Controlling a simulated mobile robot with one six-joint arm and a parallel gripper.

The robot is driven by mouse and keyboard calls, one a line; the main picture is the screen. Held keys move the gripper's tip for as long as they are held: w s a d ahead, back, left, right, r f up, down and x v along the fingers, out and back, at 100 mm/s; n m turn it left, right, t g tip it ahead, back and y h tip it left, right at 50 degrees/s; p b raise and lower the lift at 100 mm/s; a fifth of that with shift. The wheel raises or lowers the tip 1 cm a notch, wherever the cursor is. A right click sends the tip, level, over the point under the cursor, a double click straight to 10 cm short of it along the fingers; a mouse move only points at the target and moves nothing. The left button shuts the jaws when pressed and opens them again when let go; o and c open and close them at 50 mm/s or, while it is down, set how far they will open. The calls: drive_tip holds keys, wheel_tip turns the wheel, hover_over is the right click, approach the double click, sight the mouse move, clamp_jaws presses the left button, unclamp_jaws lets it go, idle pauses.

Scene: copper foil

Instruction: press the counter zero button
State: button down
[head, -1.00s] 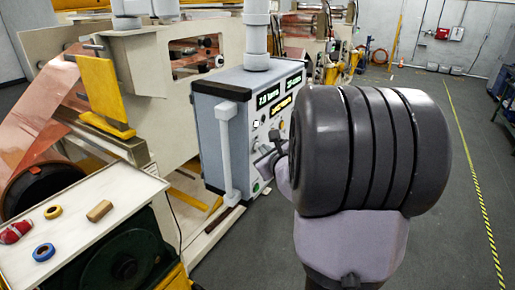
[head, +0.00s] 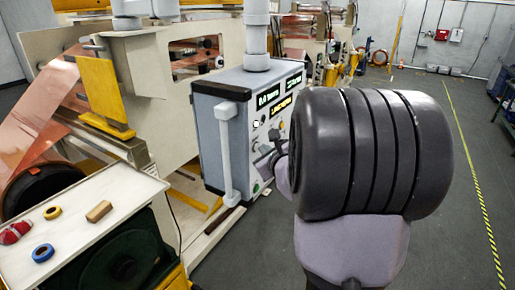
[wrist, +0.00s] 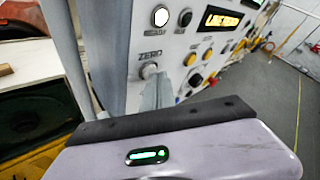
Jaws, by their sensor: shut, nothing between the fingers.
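The grey control cabinet (head: 212,140) carries the counter display (head: 268,96), which appears to read 0.0. In the wrist view, the button under the ZERO label (wrist: 150,54) is a pale round knob (wrist: 149,70). My gripper (wrist: 162,88) is shut and empty, its fingertips at or just beside this knob; I cannot tell whether they touch it. In the head view my gripper (head: 266,161) is at the cabinet's front face, partly hidden by my arm. The zero button cannot be made out clearly there.
A lit white button (wrist: 160,16) and an amber display (wrist: 221,19) are above the zero button. Several other buttons are to its right. A white handle (head: 226,150) stands on the cabinet's left side. A tray table (head: 80,225) with tape rolls is at lower left.

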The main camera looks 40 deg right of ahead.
drive_tip(key=shift+s+d, duration=0.1)
drive_tip(key=shift+s, duration=0.55)
drive_tip(key=shift+s+d, duration=0.25)
drive_tip(key=shift+s, duration=0.55)
drive_tip(key=shift+s+d, duration=0.2)
drive_tip(key=shift+s, duration=0.55)
drive_tip(key=shift+s+d, duration=0.25)
drive_tip(key=shift+s, duration=0.55)
